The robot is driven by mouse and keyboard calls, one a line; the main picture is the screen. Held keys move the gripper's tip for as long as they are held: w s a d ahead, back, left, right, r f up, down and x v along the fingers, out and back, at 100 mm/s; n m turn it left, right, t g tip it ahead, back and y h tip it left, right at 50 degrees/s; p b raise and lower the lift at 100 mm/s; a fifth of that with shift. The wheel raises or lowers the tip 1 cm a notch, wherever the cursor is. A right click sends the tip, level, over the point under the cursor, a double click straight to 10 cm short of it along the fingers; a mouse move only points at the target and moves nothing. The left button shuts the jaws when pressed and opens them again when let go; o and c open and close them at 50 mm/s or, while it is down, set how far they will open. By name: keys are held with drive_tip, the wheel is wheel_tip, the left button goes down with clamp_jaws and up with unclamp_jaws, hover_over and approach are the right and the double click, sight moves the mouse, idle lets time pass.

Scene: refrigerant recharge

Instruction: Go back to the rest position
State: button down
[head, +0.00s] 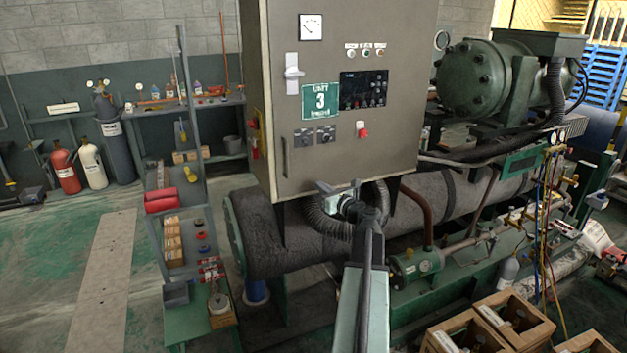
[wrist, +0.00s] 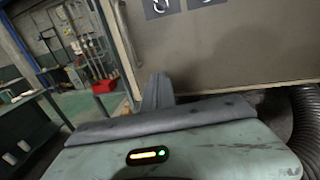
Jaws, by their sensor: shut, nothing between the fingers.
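My gripper (head: 327,188) is at the end of my raised arm in the middle of the head view, in front of the lower edge of the grey control cabinet (head: 285,110) marked Unit 3. In the wrist view my gripper (wrist: 157,92) shows its grey fingers together and empty, below the cabinet's face. I cannot tell whether it touches the cabinet. The cabinet carries a gauge, a switch handle and a green label.
A dark insulated vessel (head: 275,235) runs behind my arm. A green compressor (head: 487,80) sits at upper right. Wooden crates (head: 515,318) stand at lower right. A narrow shelf (head: 172,245) stands left, with clear floor (head: 95,260) beyond it.

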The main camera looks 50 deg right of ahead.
drive_tip(key=shift+v, duration=0.75)
drive_tip(key=shift+a+f, duration=0.1)
drive_tip(key=shift+a, duration=0.05)
